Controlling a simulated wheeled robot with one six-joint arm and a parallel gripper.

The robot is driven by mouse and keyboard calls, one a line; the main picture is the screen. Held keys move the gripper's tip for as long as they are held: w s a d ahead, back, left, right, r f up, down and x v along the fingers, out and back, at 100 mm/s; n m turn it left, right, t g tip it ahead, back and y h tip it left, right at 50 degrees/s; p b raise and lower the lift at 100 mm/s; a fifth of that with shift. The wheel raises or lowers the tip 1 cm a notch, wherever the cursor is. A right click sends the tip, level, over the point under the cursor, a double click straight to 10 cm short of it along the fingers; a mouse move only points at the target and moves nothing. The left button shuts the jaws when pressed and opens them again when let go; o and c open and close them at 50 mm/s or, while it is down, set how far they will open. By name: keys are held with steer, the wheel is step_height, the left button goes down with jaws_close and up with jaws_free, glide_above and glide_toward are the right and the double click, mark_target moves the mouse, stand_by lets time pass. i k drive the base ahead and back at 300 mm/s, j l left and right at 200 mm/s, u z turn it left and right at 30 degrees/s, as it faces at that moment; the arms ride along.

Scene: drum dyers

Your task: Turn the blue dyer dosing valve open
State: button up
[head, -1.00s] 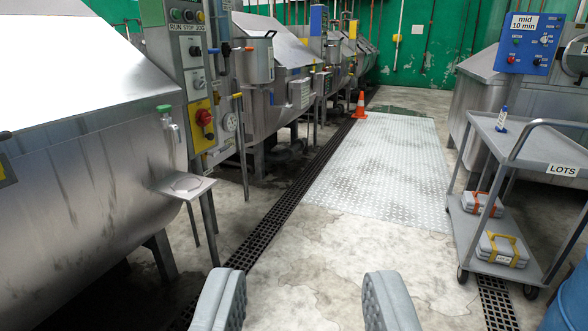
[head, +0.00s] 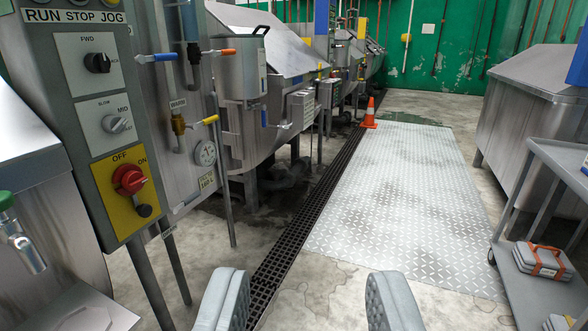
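My gripper (head: 307,276) is open and empty at the bottom of the view, its two grey fingers wide apart above the floor. Several valve handles show on the left-hand row of dyers: a blue lever (head: 164,57) and an orange lever (head: 222,52) at the upper left, a yellow lever (head: 210,120) below them, and a small blue handle (head: 264,118) farther back. A blue plate (head: 322,16) stands upright on a dyer behind. No readable label tells me which handle is the dosing valve. All handles are well away from my gripper.
A control panel (head: 86,84) with a red rotary switch (head: 129,179) stands close on the left. A grey trolley (head: 540,288) with cases stands at the right. An orange cone (head: 369,113) stands ahead. A drain grate (head: 300,222) runs beside the clear tread-plate floor (head: 390,190).

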mark_target(263, 108)
steer(key=i+u, duration=0.15)
steer(key=i, duration=0.55)
steer(key=i+l+u, duration=0.15)
steer(key=i, duration=0.5)
steer(key=i+l+u, duration=0.2)
steer(key=i+l, duration=0.45)
steer(key=i, duration=0.15)
